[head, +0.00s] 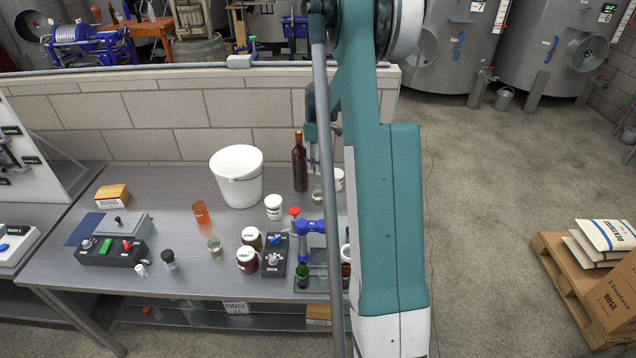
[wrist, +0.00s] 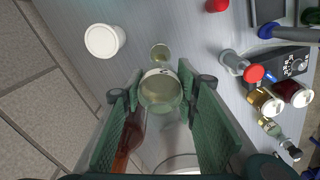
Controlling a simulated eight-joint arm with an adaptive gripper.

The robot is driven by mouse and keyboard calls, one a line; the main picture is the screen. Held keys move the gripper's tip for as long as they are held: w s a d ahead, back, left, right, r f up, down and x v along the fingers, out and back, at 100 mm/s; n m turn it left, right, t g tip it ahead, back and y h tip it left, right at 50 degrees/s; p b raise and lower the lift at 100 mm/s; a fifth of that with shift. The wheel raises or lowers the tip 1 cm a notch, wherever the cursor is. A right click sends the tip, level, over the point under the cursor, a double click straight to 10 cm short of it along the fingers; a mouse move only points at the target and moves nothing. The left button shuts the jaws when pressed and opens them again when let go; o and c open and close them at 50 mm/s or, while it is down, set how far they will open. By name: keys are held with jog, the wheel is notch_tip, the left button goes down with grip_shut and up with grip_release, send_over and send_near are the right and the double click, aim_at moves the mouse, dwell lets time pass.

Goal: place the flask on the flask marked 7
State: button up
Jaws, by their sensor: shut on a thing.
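My gripper (wrist: 162,88) is shut on a clear flask (wrist: 160,92) with pale yellow-green contents, held between the green finger pads in the wrist view. In the head view my gripper (head: 313,152) is above the back of the bench, right of the brown bottle. A small round glass (wrist: 160,52) shows just beyond the held flask in the wrist view. It appears to be the small flask (head: 317,196) standing on the bench below my gripper in the head view. I cannot read a 7 on either flask, and cannot tell the gap between them.
The brown bottle (head: 300,163) stands close to my gripper; in the wrist view it (wrist: 130,140) lies beside the left finger. A white bucket (head: 237,178) is further left. A white-lidded jar (wrist: 104,40), a red-knobbed item (wrist: 252,74) and dark jars (wrist: 293,93) stand around.

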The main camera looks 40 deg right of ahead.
jog(key=shift+f, duration=2.25)
jog(key=shift+f, duration=1.9)
jog(key=shift+f, duration=0.3)
jog(key=o, duration=1)
jog(key=shift+r, duration=0.1)
jog(key=shift+c, duration=0.2)
jog(key=shift+r, duration=0.2)
notch_tip(320, 180, up, 12)
jog(key=shift+r, duration=0.1)
